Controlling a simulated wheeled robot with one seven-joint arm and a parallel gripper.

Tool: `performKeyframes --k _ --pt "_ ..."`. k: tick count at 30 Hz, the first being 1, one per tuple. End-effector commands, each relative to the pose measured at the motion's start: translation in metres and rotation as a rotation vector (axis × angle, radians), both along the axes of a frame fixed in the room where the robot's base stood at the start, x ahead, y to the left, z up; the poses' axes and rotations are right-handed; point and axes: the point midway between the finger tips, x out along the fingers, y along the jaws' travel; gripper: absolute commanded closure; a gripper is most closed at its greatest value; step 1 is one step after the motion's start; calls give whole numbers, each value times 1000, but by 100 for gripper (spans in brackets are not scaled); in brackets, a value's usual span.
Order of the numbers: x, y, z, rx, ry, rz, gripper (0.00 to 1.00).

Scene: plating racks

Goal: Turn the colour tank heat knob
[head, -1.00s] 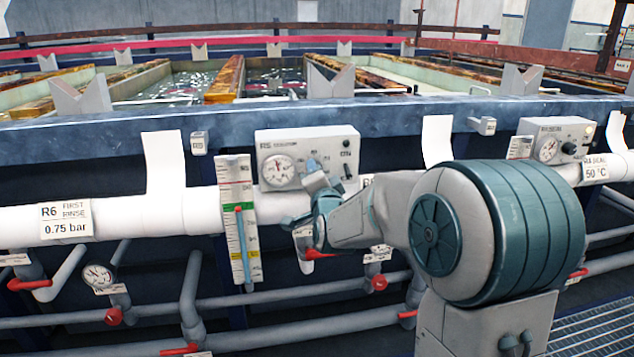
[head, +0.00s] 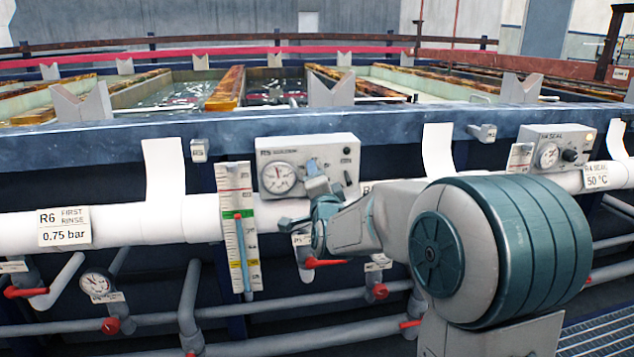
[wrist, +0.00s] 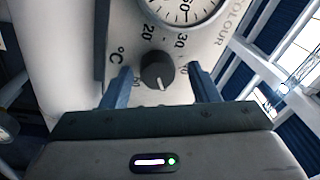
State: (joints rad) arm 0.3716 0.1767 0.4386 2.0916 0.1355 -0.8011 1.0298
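The grey R5 colour tank control box (head: 340,147) is fixed on the tank front above the white pipe, with a round gauge on its left. Its black heat knob (wrist: 157,72) shows in the wrist view, ringed by a temperature scale. In the head view my gripper hides that knob. My gripper (wrist: 160,82) is open, one finger on each side of the knob, with visible gaps between fingers and knob. In the head view my gripper (head: 312,168) is at the box's lower middle. Contact with the panel cannot be told.
A thermometer strip (head: 238,230) hangs left of the box. Red-handled valves (head: 325,263) and grey pipes lie below. The R4 seal box (head: 556,148) with its own knob is at the right. The tank rim (head: 100,135) runs above.

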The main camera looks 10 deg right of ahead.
Motion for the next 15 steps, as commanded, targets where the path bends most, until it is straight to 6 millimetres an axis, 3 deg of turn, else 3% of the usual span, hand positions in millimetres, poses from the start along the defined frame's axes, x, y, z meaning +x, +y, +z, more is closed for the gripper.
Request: performKeyframes --k 8,15 --pt "-3 0 -2 0 4 0 45" --pt "-34 2 -4 -3 5 1 45"
